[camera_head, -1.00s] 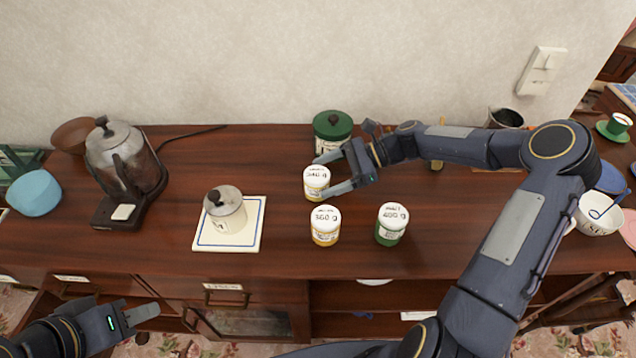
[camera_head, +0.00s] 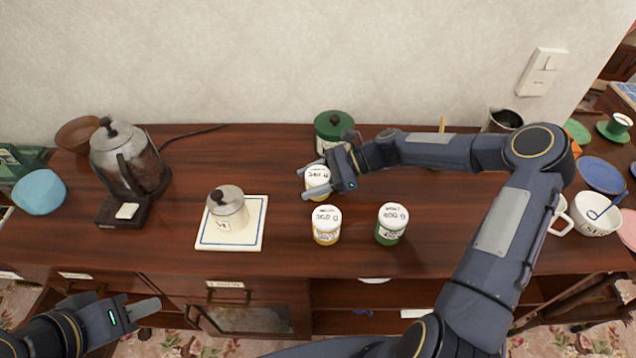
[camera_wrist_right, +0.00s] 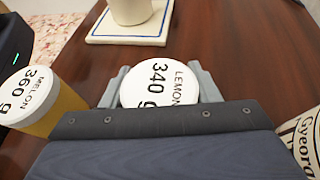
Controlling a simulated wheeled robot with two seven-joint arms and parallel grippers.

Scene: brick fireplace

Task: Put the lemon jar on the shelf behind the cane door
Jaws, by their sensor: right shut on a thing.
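The lemon jar (camera_head: 318,182) has a white lid and stands on the sideboard top, behind the melon jar. In the right wrist view its lid (camera_wrist_right: 158,84) reads "LEMON 340 g". My right gripper (camera_head: 309,184) is shut on the lemon jar, one finger on each side; it also shows in the right wrist view (camera_wrist_right: 158,88). My left gripper (camera_head: 138,312) is low at the front left, away from the jars; only part of its fingers shows, so its opening is unclear. The lower front has a glass-paned door (camera_head: 250,320) and open shelf space; I cannot make out cane.
The melon jar (camera_head: 326,226) and a green jar (camera_head: 391,224) stand close in front. A dark green canister (camera_head: 333,130) is just behind. A lidded pot (camera_head: 228,208) sits on a white tile (camera_head: 214,243). A kettle (camera_head: 130,160) stands left, bowls and cups right.

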